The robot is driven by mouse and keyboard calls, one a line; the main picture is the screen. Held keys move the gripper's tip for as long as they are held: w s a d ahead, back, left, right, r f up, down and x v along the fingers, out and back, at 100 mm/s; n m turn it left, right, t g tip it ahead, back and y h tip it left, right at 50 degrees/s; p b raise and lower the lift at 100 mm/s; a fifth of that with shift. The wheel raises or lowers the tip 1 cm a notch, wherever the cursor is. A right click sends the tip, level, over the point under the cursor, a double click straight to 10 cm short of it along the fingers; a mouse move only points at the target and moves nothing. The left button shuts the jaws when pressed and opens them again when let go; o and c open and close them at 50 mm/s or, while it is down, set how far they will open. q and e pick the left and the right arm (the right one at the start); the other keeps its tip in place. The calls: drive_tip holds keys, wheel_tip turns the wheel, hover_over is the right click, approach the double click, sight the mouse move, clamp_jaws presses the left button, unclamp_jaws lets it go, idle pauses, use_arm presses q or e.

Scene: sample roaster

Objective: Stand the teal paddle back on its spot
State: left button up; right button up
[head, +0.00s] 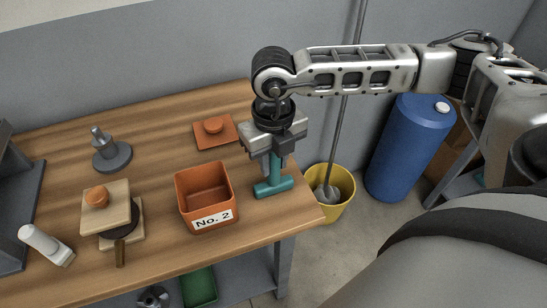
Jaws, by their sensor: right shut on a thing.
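The teal paddle (274,187) is upright, with its handle at the top and its wide crosspiece at the bottom. My right gripper (275,156) points down and is shut on the handle. The paddle is at the right end of the wooden table, right of the orange box. I cannot tell whether its crosspiece touches the tabletop. No marked spot for the paddle can be made out. My left gripper is not in view.
The orange box (206,194) labelled No. 2 stands close left of the paddle. An orange lid (215,132) lies behind it. A grey stand (111,156), a wooden press (107,212) and a white-handled tool (43,242) are further left. A yellow bucket (338,207) stands beyond the table's right edge.

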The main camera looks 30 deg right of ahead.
drive_tip(key=o, duration=0.9)
drive_tip(key=shift+o, duration=0.5)
drive_tip(key=shift+r+p, duration=0.3)
wheel_tip(320, 180, up, 11)
drive_tip(key=shift+f+b, duration=0.2)
drive_tip(key=shift+b, duration=0.5)
drive_tip(key=shift+r, duration=0.55)
